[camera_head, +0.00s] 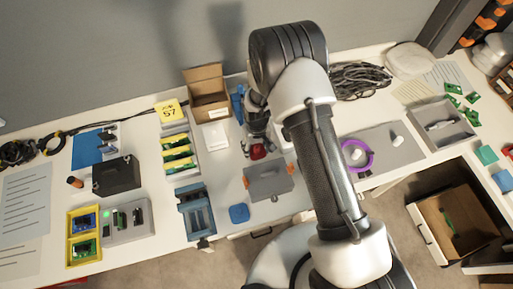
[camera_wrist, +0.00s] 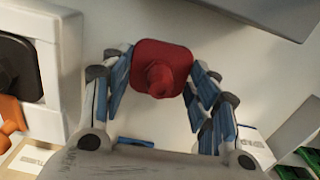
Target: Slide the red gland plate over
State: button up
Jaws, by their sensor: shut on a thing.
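The red gland plate (camera_wrist: 161,66) shows in the wrist view as a rounded square with a round knob in its middle. My gripper (camera_wrist: 158,88) has its blue-padded fingers on both sides of the plate and is shut on it. In the head view the red plate (camera_head: 258,152) is a small red patch under my gripper (camera_head: 258,140), on the pale table between a small white carton and a grey box. The arm hides part of this area. I cannot tell whether the plate touches the table.
A grey box with orange side clips (camera_head: 268,182) stands just in front of the plate. A blue square pad (camera_head: 239,213) lies near the table's front edge. An open cardboard carton (camera_head: 207,92) stands behind to the left. Bare table shows around the plate in the wrist view.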

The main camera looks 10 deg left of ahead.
jog(key=o, duration=1.1)
jog(key=shift+o, duration=0.2)
notch_tip(320, 180, up, 12)
notch_tip(320, 180, up, 11)
jog(key=m+t, duration=0.1)
send_over(257, 147)
jog(key=d, duration=0.4)
jog(key=s+d+r+m+t, duration=0.1)
jog(key=s+d+r, duration=0.15)
jog(key=r, duration=0.25)
jog(key=s+d+r+m, duration=0.1)
jog(key=d+r, duration=0.3)
jog(key=r, duration=0.2)
jog(key=s+d+r+m+t, duration=0.1)
jog(key=s+d+r, duration=0.3)
jog(key=s, duration=0.5)
jog(key=s+d+r+m+t, duration=0.1)
jog(key=s+d+r, duration=0.4)
jog(key=s, duration=0.4)
jog(key=shift+d+r+m+t, duration=0.2)
jog(key=shift+d+m+t, duration=0.15)
jog(key=shift+d, duration=0.3)
